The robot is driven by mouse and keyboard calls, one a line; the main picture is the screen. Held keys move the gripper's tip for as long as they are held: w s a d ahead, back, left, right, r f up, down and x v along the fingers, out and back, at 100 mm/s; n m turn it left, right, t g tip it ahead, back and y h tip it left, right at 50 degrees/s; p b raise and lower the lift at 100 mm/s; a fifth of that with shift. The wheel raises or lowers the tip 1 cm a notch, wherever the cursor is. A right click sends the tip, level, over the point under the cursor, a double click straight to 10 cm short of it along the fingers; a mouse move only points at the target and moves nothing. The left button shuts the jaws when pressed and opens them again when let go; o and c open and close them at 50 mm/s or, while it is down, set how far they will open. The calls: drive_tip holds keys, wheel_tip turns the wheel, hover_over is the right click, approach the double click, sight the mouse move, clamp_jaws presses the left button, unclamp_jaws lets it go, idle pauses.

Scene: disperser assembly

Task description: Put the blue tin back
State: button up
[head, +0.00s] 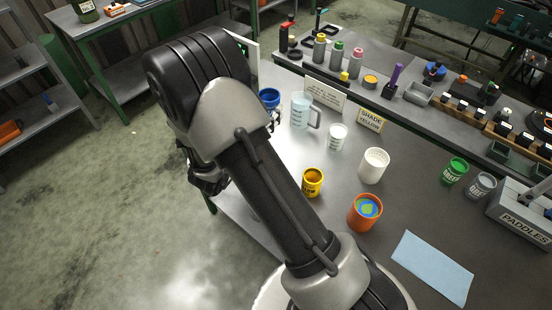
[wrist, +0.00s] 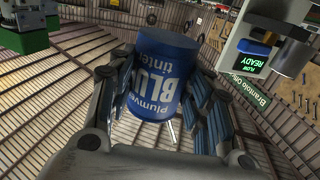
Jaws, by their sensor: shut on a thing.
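The blue tin (wrist: 158,75) with white lettering is between the two fingers of my gripper (wrist: 165,100) in the wrist view. The fingers are shut on its sides. The lettering is upside down in that picture. In the head view, a blue tin (head: 269,96) shows just right of my arm, near the far left of the table, with dark parts just below it. Most of my gripper is hidden behind my arm there, and I cannot tell whether the tin touches the table.
The dispenser with a green display (wrist: 262,62) stands close to the tin. A clear jug (head: 301,110), a white cup (head: 337,137), a yellow tin (head: 312,183), a white pot (head: 373,166) and an orange tin (head: 364,213) stand on the table. A blue cloth (head: 432,268) lies front right.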

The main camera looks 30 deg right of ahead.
drive_tip(key=s+f+g+b, duration=0.1)
drive_tip(key=f, duration=0.4)
drive_tip(key=s+f+m+g+h+b, duration=0.1)
drive_tip(key=f, duration=0.4)
drive_tip(key=s+f+m+g+b, duration=0.1)
drive_tip(key=f, duration=0.4)
drive_tip(key=shift+s+d+f+h, duration=0.25)
drive_tip(key=shift+h, duration=0.05)
drive_tip(key=shift+f+b, duration=0.9)
drive_tip(key=shift+f, duration=1.45)
drive_tip(key=shift+f, duration=0.1)
drive_tip(key=shift+f, duration=0.15)
drive_tip(key=o, duration=1.2)
